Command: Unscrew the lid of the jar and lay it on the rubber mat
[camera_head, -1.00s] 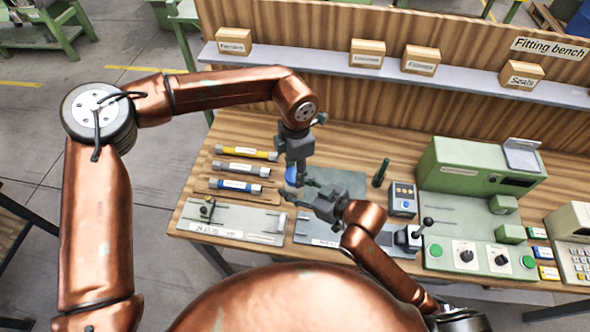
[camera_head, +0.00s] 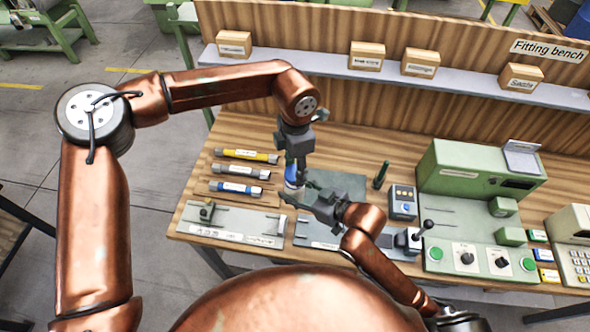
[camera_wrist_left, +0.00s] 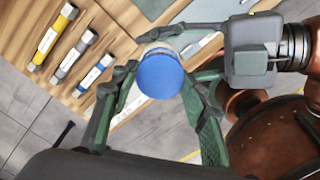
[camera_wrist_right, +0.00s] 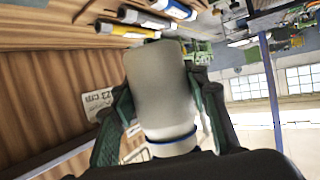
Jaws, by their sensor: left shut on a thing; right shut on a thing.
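The jar's blue lid (camera_wrist_left: 160,76) is between the fingers of my left gripper (camera_wrist_left: 158,100) in the left wrist view. In the head view my left gripper (camera_head: 296,166) points down over the lid (camera_head: 291,172). The pale jar (camera_wrist_right: 162,90) stands between the fingers of my right gripper (camera_wrist_right: 160,112) in the right wrist view. In the head view my right gripper (camera_head: 294,192) reaches in from the right, below the left one. Whether the lid is apart from the jar is hidden. The dark rubber mat (camera_head: 346,184) lies bare on the bench just right of the grippers.
Yellow, silver and blue tubes (camera_head: 240,171) lie left of the grippers. A metal plate (camera_head: 232,223) lies at the front left. A dark green upright piece (camera_head: 381,174) and a small box with buttons (camera_head: 403,203) stand right of the mat. A green machine (camera_head: 480,170) fills the right.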

